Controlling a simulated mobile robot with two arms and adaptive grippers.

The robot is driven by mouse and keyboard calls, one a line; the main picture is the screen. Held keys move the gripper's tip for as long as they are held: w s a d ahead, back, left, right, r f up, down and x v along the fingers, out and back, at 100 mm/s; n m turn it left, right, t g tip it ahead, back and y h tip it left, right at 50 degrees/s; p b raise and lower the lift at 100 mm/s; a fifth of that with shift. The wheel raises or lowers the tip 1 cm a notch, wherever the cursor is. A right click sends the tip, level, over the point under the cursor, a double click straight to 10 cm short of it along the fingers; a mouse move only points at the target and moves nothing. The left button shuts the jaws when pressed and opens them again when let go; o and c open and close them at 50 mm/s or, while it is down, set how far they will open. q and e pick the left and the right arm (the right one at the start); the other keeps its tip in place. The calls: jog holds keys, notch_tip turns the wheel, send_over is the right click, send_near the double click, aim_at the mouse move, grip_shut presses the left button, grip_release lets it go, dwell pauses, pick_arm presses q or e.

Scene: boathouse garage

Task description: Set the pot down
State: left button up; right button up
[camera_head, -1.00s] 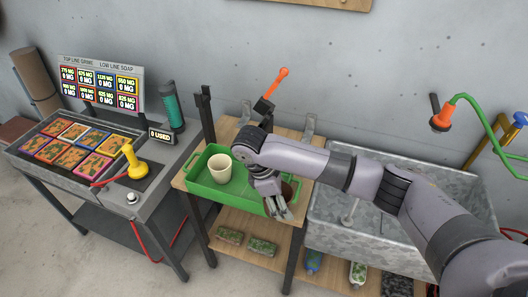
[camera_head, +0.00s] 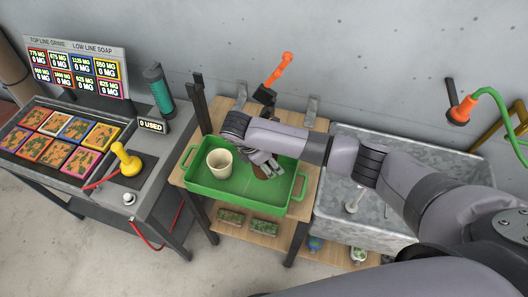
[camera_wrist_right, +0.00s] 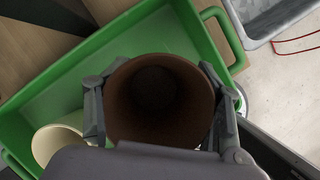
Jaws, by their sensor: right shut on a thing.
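The brown pot (camera_wrist_right: 160,75) is held in my right gripper (camera_head: 268,166), whose two fingers close around its sides in the right wrist view. Its mouth faces the wrist camera and its inside looks empty. In the head view the pot (camera_head: 261,173) is mostly hidden behind my gripper. It is over the right half of the green tray (camera_head: 236,198); I cannot tell whether its base touches the tray floor. A cream pot (camera_head: 219,163) stands in the tray's left part and also shows in the right wrist view (camera_wrist_right: 52,145). My left gripper is not in view.
The tray sits on a wooden stand (camera_head: 310,185) with a lower shelf holding planted trays (camera_head: 264,227). A metal sink (camera_head: 365,222) is to the right. A grey console (camera_head: 150,190) with a yellow joystick (camera_head: 126,160) is to the left. The tray's front middle is clear.

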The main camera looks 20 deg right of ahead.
jog(key=shift+s, duration=0.35)
jog(key=shift+w+p, duration=0.1)
jog(key=shift+p, duration=0.5)
jog(key=shift+f+b, duration=0.5)
jog(key=shift+f, duration=0.55)
jog(key=shift+f+b, duration=0.75)
jog(key=shift+f, duration=0.15)
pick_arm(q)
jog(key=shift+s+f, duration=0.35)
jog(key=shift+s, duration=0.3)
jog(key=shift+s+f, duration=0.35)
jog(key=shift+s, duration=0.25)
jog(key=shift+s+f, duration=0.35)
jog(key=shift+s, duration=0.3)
pick_arm(e)
jog(key=shift+f, duration=0.6)
jog(key=shift+f, duration=0.1)
